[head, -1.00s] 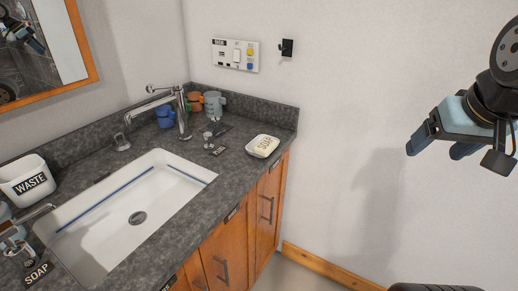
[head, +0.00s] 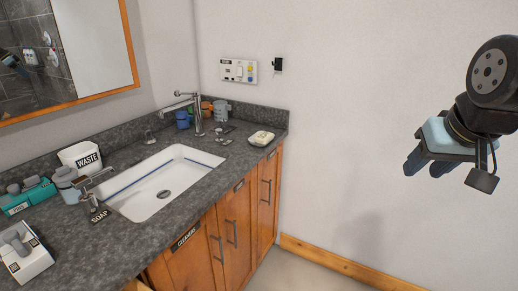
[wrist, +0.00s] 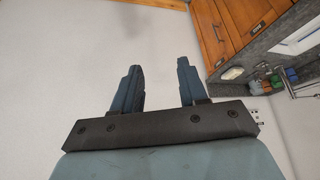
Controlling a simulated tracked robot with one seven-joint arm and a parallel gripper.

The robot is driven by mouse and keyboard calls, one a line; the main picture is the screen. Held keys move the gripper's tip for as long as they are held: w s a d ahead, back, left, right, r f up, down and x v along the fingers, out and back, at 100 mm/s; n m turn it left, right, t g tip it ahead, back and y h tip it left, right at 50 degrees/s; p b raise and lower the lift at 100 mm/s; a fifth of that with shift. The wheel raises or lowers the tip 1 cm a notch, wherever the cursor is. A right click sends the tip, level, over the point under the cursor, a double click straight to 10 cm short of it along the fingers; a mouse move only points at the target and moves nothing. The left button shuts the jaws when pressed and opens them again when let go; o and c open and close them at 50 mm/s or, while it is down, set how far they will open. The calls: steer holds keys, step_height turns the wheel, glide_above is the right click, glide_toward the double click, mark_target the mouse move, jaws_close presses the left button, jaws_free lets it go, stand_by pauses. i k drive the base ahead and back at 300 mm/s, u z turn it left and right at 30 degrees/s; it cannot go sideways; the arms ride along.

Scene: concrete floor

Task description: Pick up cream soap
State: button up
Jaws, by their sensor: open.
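The cream soap (head: 262,138) lies in a pale dish near the right front corner of the dark stone counter (head: 150,232). In the wrist view the soap (wrist: 232,73) shows as a small pale shape on the counter, right of the fingers. My gripper (head: 429,168) is raised at the right of the head view, in front of the bare wall and well apart from the soap. In the wrist view my gripper (wrist: 160,85) has its two blue fingers spread with nothing between them.
A white sink (head: 165,182) with a tall chrome tap (head: 198,110) fills the counter's middle. Coloured cups (head: 207,108) stand behind the soap. A waste bin (head: 80,160) stands left. Wooden cabinets (head: 235,225) are below. The floor at right is clear.

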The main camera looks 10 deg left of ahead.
mark_target(264, 137)
steer(key=z, duration=0.15)
steer(key=k, duration=0.3)
steer(key=u, duration=0.25)
steer(key=i, duration=1.9)
steer(key=z, duration=0.35)
